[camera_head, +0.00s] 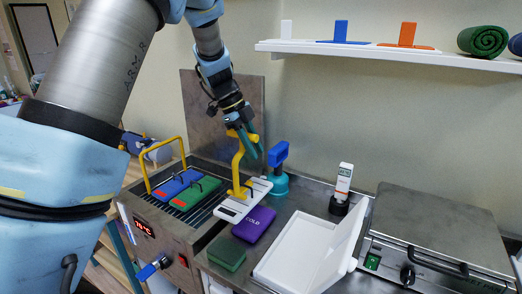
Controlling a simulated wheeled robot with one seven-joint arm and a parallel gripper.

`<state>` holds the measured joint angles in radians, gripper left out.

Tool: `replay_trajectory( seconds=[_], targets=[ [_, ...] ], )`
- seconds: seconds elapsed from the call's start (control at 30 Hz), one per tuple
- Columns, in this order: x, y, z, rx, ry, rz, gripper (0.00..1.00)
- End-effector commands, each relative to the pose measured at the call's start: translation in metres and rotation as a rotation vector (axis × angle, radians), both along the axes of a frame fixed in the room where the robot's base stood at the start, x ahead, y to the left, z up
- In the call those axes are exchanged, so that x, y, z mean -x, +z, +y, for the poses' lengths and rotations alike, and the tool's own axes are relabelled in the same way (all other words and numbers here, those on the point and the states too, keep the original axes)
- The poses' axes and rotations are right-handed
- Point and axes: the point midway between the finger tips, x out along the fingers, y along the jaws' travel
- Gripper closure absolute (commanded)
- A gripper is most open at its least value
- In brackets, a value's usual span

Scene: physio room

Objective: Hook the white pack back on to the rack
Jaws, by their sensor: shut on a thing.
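The white pack (257,190) is a pale slab with dark slots, lying slanted over the right side of the heating tank. Its contact with the rack is unclear. The rack (207,206) has dark bars inside the tank, with a blue pack (176,186) and a green pack (195,190) at its left. My gripper (241,134) is above the white pack, shut on the top of a bent yellow handle (239,165). The handle's lower end reaches the white pack; whether they are joined is unclear. The fingertips are small and partly hidden.
A yellow hoop (151,170) rises at the tank's left. A blue-topped teal stand (277,183) is close right of the white pack. A purple COLD pack (255,223), green block (227,252) and open white box (298,250) crowd the counter.

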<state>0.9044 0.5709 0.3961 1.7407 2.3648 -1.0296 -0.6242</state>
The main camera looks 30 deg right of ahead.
Motion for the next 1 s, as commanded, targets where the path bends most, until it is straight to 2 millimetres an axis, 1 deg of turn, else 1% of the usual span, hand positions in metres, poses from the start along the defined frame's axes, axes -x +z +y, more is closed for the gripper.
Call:
replay_trajectory(
  seconds=[0.03,0.2,0.33,0.57,1.0],
  targets=[
    [-0.005,0.001,0.002,0.002,0.002,-0.002,1.00],
    [-0.019,0.001,0.006,0.002,0.002,-0.002,1.00],
    [-0.027,0.001,0.010,0.002,0.001,-0.001,1.00],
    [-0.034,0.002,0.012,0.002,0.000,-0.002,1.00],
    [-0.068,0.001,0.025,0.001,0.002,-0.003,1.00]
  ],
)
